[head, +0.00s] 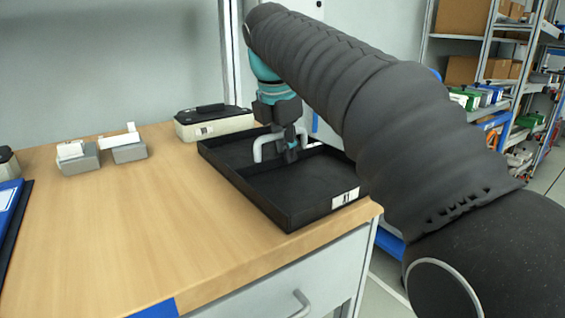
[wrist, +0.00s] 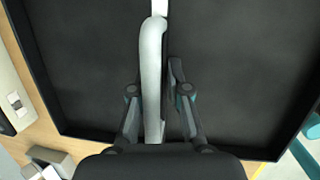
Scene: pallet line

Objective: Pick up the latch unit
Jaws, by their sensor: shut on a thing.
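Two small grey blocks with white lever-like parts on top, a left one (head: 80,159) and a right one (head: 129,150), sit on the table at left in the head view. They look like latch units, but I cannot tell which one is named. My gripper (head: 290,150) is over the black tray, away from both blocks. It is shut on a pale grey bent handle (head: 262,147), which also runs between the fingers in the wrist view (wrist: 152,60). I cannot tell whether the handle touches the tray floor.
The black divided tray (head: 262,210) stands at the table's right edge, its walls around my gripper. A cream case with a dark lid (head: 214,122) stands behind it. A blue binder (head: 8,208) lies at the left edge. The middle of the wooden table (head: 140,215) is clear.

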